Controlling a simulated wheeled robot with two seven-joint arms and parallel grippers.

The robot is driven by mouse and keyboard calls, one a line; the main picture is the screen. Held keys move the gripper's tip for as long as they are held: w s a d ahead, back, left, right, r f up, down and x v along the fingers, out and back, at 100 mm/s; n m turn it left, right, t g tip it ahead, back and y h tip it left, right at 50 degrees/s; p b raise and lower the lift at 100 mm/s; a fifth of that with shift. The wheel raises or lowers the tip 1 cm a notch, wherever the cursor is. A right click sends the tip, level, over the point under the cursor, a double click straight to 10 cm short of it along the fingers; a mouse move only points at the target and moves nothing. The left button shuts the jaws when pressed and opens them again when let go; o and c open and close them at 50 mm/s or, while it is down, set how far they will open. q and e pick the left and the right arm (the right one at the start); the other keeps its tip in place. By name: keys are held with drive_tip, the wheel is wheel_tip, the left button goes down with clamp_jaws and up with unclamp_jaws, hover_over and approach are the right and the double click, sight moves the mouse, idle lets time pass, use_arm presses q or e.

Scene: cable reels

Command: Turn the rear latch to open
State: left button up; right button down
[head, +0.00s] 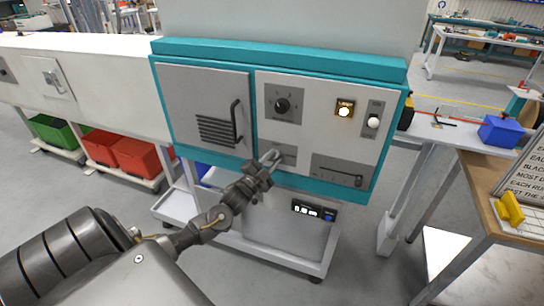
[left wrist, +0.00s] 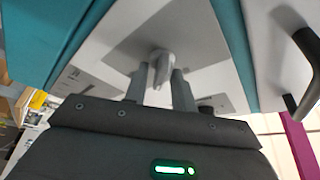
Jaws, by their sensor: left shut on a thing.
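The latch (left wrist: 161,62) is a small grey lever on a grey plate, on the light front panel of a teal-framed cabinet. In the head view its plate (head: 288,153) sits low on the panel, right of the door, and my gripper hides most of the lever. My left gripper (head: 268,161) reaches up to it from below. In the left wrist view the two fingers of this gripper (left wrist: 160,84) stand on either side of the lever, shut on it. My right gripper is not in view.
Left of the latch is a door (head: 205,105) with a dark handle (head: 236,122). Above the latch is a dark rotary knob (head: 282,105).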

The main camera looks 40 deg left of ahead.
use_arm(q)
drive_tip(key=m+g+h+p, duration=0.1)
drive_tip(key=m+p, duration=0.1)
drive_tip(key=m, duration=0.2)
drive_tip(key=shift+r, duration=0.2)
drive_tip(key=shift+f+m+g+p, duration=0.1)
drive_tip(key=shift+m+g+p, duration=0.95)
drive_tip(key=shift+m, duration=0.95)
drive_tip(key=o, duration=0.7)
drive_tip(key=shift+f, duration=0.1)
drive_tip(key=shift+c, duration=0.2)
drive_tip(key=s+b, duration=0.2)
drive_tip(key=s, duration=0.8)
drive_tip(key=shift+s+a, duration=0.35)
drive_tip(key=shift+s, duration=0.05)
